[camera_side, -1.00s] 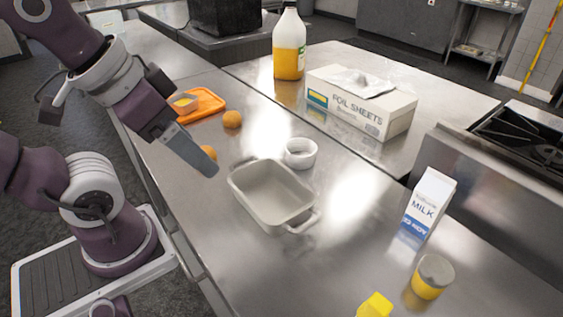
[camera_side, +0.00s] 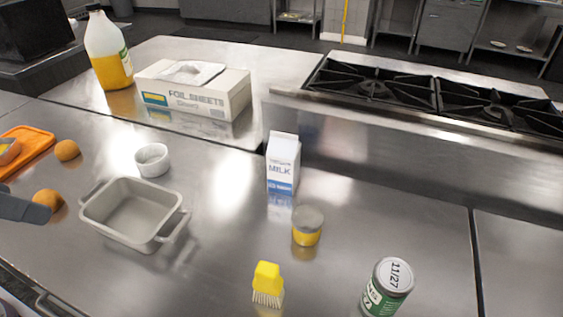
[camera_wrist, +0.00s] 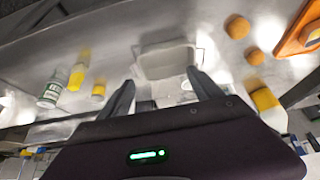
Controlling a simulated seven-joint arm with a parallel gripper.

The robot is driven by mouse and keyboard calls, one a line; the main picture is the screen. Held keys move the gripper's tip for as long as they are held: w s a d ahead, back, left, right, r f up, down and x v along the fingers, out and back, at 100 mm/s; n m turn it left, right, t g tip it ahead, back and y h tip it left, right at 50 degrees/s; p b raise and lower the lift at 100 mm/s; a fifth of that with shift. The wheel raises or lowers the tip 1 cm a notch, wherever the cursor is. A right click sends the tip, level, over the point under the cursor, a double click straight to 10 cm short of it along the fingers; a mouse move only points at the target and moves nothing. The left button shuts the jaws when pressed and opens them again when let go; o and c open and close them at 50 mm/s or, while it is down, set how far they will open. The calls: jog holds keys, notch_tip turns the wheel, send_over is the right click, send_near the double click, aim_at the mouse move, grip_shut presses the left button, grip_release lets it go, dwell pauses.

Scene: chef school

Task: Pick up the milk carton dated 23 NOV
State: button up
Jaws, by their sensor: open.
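A white and blue milk carton (camera_side: 283,163) stands upright on the steel counter in the side view, behind a small yellow jar. It reads MILK; no date on it is legible. I cannot make out the carton in the wrist view. The tip of my gripper (camera_side: 28,208) shows at the left edge of the side view, left of the grey baking dish and well away from the carton. In the wrist view my gripper (camera_wrist: 163,88) has its two fingers spread apart with nothing held between them.
A grey baking dish (camera_side: 135,212), white ramekin (camera_side: 152,160), oranges (camera_side: 67,150) and an orange tray (camera_side: 32,146) are at left. A yellow jar (camera_side: 307,227), yellow brush (camera_side: 267,285) and can marked 11/27 (camera_side: 388,287) stand in front. A foil box (camera_side: 195,90) is behind.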

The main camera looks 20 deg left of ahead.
aim_at(281, 150)
jog(key=shift+o, duration=0.6)
jog(key=w+f+m+t+y, duration=0.1)
jog(key=w+f+m+y, duration=0.15)
jog(key=w+m, duration=0.75)
jog(key=w+f+m+t+y, duration=0.1)
jog(key=w+m+y, duration=0.3)
jog(key=w+m, duration=0.6)
jog(key=w+d+f+m+t+h, duration=0.1)
jog(key=w+d+f+m+t, duration=0.1)
jog(key=d+m, duration=0.3)
jog(key=w+d+f+m+t+h, duration=0.2)
jog(key=w+d+f+m, duration=0.1)
jog(key=d, duration=0.7)
jog(key=w+d+f+m+t+h, duration=0.1)
jog(key=w+d+f+m+h, duration=0.1)
jog(key=w+d+m, duration=0.3)
jog(key=shift+d+f+m+t+h, duration=0.15)
jog(key=shift+d+f+m+t, duration=0.1)
jog(key=shift+d+m, duration=0.35)
jog(key=shift+d+f+m+t+h, duration=0.15)
jog(key=shift+d+f+m, duration=0.1)
jog(key=shift+d+m, duration=0.3)
jog(key=x, duration=0.4)
jog(key=r+x, duration=0.1)
jog(key=x, duration=0.1)
jog(key=shift+w+d+f, duration=0.1)
jog(key=shift+w+d, duration=0.15)
jog(key=shift+w, duration=0.2)
grip_shut()
